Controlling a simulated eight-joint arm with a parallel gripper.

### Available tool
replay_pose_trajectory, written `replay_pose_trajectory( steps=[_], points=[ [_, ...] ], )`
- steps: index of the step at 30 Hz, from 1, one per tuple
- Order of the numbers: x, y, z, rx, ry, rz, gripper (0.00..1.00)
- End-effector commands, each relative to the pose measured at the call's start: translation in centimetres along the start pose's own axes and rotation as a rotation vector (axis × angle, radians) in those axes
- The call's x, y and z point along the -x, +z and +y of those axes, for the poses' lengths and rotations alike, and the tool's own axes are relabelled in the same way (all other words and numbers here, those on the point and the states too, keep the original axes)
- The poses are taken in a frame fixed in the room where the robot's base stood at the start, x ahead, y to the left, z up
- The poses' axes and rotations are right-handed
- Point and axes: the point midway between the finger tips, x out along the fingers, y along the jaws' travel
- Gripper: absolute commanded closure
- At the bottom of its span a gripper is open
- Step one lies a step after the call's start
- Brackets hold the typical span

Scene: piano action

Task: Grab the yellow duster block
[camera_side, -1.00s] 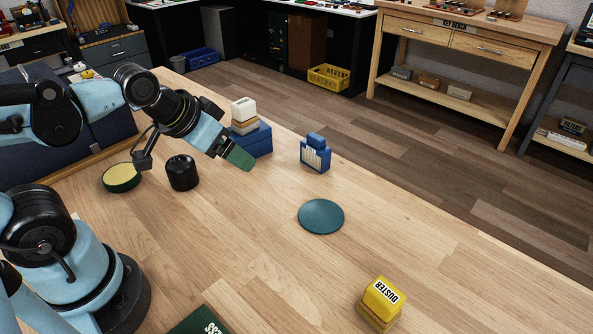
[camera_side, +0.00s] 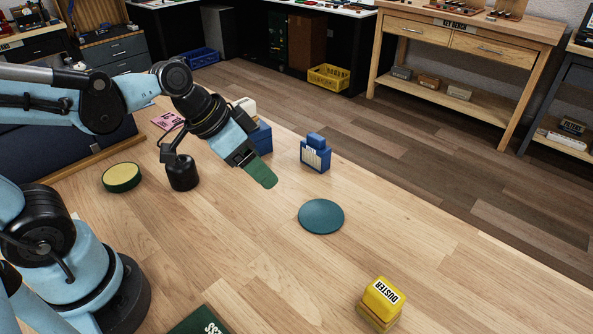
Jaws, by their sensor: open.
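The yellow duster block (camera_side: 381,304) stands on the wooden bench near the bottom right, its white label reading DUSTER. My gripper (camera_side: 263,177) is in the air at upper left of the block, well apart from it, with its green fingertips pointing down and to the right. It is open. The fingers overlap in this view, so the gap between them is hidden. I see nothing held in it.
A flat teal disc (camera_side: 321,216) lies between my gripper and the block. A blue bottle-like item (camera_side: 315,153) stands behind it. A black cylinder (camera_side: 183,173), a round yellow-topped pad (camera_side: 121,177) and a dark green item (camera_side: 201,322) are also on the bench.

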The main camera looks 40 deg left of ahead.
Motion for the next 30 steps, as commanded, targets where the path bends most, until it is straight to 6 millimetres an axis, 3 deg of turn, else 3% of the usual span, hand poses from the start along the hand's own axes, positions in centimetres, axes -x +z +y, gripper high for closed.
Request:
replay_pose_trajectory(
  steps=[10,18,24,30],
  points=[
    [-4.7,-2.6,6.9,-0.4,0.441,0.031,0.3],
    [-7.3,-3.1,11.7,-0.724,0.772,0.225,0.3],
    [-8.1,-2.5,14.0,-0.898,0.934,0.398,0.3],
    [-8.3,-2.2,14.9,-0.963,0.988,0.477,0.3]
  ],
)
